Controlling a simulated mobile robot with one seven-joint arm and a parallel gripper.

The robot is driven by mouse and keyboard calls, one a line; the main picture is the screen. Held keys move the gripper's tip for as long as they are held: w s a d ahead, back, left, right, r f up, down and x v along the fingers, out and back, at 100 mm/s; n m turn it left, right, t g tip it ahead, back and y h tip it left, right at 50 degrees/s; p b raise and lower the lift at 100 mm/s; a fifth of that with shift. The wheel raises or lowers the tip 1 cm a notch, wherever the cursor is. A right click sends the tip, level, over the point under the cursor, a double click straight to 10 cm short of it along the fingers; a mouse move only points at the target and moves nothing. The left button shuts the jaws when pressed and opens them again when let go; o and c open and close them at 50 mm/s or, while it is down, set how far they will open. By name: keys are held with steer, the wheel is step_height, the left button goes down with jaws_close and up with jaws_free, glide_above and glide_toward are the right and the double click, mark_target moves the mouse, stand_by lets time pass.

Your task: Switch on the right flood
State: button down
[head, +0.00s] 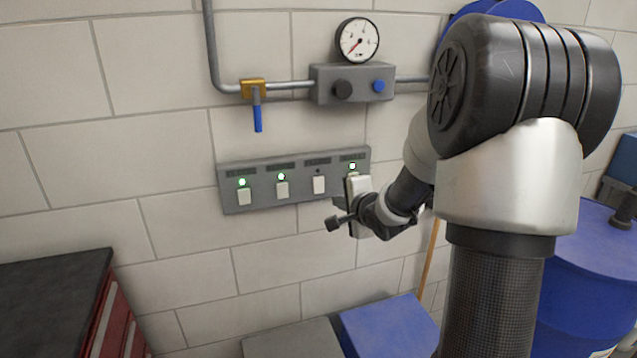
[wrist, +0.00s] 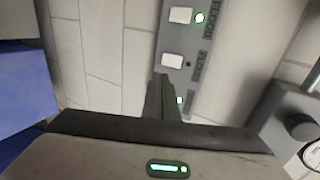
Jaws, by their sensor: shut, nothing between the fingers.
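A grey switch panel (head: 230,200) is on the tiled wall, with a row of white rocker switches, each with a lamp and label above it. The two left lamps glow green, the third is dark, and the far-right lamp (head: 352,166) is lit.
Above the panel are a pipe with a blue-handled valve (head: 257,112), a grey regulator block (head: 325,86) and a round gauge (head: 358,40). A dark-topped red cabinet (head: 50,290) stands lower left. Blue barrels (head: 590,270) stand right. The wall left of the panel is clear.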

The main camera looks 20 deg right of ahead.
steer(key=shift+s+d, duration=0.1)
steer(key=shift+s, duration=0.05)
steer(key=shift+f, duration=0.1)
glide_toward(320, 192)
steer(key=x, duration=0.5)
steer(key=shift+f+b, duration=0.2)
steer(key=shift+b, duration=0.1)
steer(key=shift+w+f, duration=0.1)
steer(key=shift+w, duration=0.4)
